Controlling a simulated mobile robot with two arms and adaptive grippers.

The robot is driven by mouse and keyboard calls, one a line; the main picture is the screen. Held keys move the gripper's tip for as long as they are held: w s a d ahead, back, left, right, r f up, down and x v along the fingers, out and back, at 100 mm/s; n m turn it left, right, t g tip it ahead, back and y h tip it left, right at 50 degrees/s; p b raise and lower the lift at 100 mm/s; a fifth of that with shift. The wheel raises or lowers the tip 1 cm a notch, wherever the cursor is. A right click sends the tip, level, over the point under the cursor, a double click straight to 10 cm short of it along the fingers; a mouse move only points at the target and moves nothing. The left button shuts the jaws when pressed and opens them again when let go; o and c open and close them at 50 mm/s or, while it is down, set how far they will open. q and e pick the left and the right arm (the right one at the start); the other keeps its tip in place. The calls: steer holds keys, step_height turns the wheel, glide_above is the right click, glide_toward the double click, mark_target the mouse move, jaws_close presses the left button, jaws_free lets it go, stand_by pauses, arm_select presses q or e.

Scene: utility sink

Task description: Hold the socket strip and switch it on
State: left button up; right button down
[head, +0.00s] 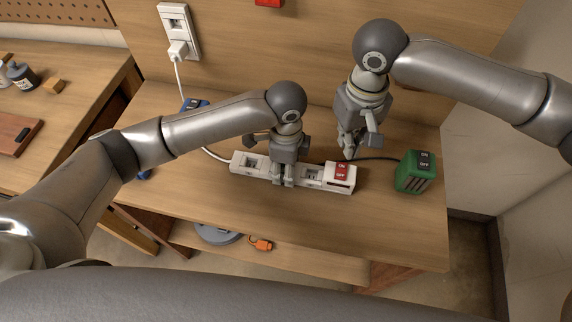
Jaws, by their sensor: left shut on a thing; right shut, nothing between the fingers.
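The white socket strip (258,174) lies on the wooden bench, with sockets along it and a red ON/OFF switch (342,170) at its right end. My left gripper (284,183) is shut on the middle of the strip and hides that part. My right gripper (346,155) is shut and empty, just behind and above the switch end. I cannot tell whether it touches the strip. The strip's white cord runs from its left end to a plug (179,50) in the wall outlet (177,22). I cannot make out the switch's position.
A green box (412,172) with a black ON/OFF switch stands to the right, with a dark cord running toward the strip. A blue item (194,104) lies behind my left arm. The bench front is clear. A lower shelf holds a grey round item (217,234) and an orange item (261,243).

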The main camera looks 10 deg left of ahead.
mark_target(342, 165)
steer(key=shift+f, duration=2.3)
steer(key=shift+f, duration=1.2)
steer(key=shift+r, duration=3.55)
arm_select(q)
steer(key=o, duration=1.4)
steer(key=shift+o, duration=0.2)
steer(key=shift+r, duration=0.1)
